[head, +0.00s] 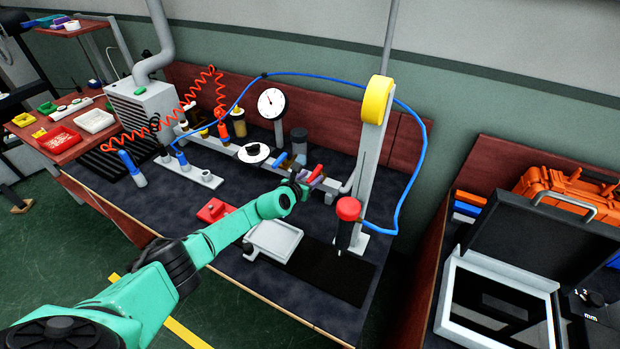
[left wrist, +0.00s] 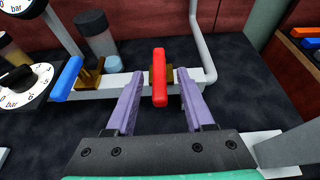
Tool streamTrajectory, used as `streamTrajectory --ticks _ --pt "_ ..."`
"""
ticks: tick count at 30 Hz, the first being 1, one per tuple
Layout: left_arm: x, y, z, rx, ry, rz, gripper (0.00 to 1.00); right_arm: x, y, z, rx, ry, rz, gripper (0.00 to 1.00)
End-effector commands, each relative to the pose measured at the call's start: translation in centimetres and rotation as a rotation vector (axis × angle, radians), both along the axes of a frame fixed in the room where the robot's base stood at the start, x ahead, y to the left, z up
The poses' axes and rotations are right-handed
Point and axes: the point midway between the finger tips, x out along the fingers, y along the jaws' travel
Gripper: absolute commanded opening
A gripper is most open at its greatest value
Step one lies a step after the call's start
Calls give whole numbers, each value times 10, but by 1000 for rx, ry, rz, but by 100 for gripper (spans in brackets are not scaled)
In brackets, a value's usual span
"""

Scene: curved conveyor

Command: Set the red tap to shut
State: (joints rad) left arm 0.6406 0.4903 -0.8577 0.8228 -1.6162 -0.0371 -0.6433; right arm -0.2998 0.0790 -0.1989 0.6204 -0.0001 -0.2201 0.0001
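The red tap (left wrist: 159,78) sits on a brass body on a pale pipe (left wrist: 112,82). In the left wrist view its handle points across the pipe. In the head view the red tap (head: 316,172) is near the middle, beside the grey post. My left gripper (left wrist: 161,92) is open, with one purple finger on each side of the handle and gaps on both sides. In the head view my left gripper (head: 306,181) partly hides the tap's base. My right gripper is not in view.
A blue tap (left wrist: 66,78) is on the same pipe, left of the red one. A dial gauge (head: 271,104) stands behind. A pale tray (head: 272,240) lies in front.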

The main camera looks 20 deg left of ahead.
Motion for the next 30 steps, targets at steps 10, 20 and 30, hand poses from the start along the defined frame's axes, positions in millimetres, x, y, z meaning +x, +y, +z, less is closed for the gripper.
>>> streamTrajectory --ticks 10,20,30 --pt "-8 2 4 3 7 -2 52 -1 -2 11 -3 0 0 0" --pt "-77 12 38 2 9 -2 52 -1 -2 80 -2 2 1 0" --pt "-133 21 54 3 4 -2 52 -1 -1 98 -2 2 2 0"
